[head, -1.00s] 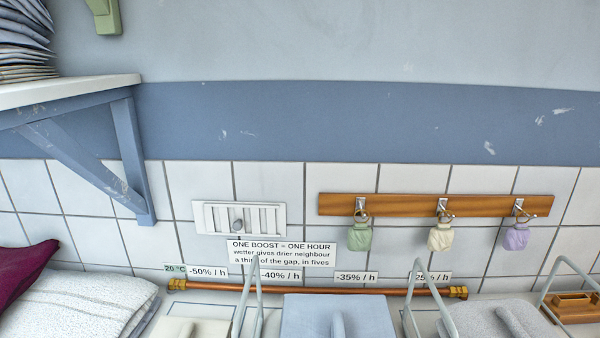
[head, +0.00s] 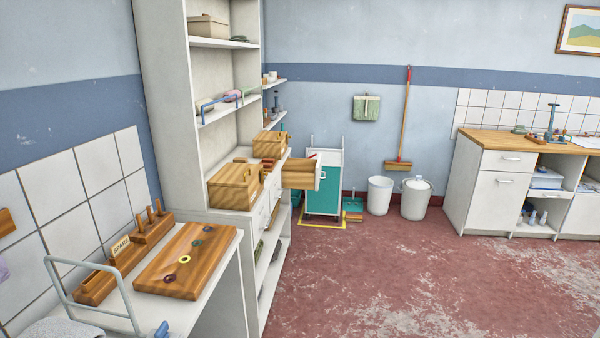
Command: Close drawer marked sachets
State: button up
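A wooden drawer (head: 299,174) sticks out from the tall white shelf unit (head: 170,100) in the middle of the head view. It is pulled open toward the right, and its pale front with a handle faces right, seen nearly edge-on. No marking can be read on it, so I cannot tell whether it is the one marked sachets. Other white drawer fronts (head: 261,216) beside it in the same unit look shut; their labels cannot be read either. My gripper is not in view.
Wooden boxes (head: 235,187) stand on the unit's counter. A side table with a wooden board (head: 187,261) is at near left. A teal cart (head: 323,185) and two white bins (head: 380,195) stand behind the drawer. The red floor (head: 400,270) to the right is clear.

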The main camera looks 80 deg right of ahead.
aim_at(297, 169)
jog(key=k+l+z, duration=0.4)
jog(key=l, duration=0.35)
jog(key=k+l+z, duration=0.1)
jog(key=l+z, duration=0.35)
jog(key=l, duration=0.3)
jog(key=l+z, duration=0.4)
jog(key=l, duration=0.4)
jog(key=l+z, duration=0.4)
jog(key=l, duration=0.5)
jog(key=i+l+z, duration=0.2)
jog(key=l+z, duration=0.2)
jog(key=l, duration=0.4)
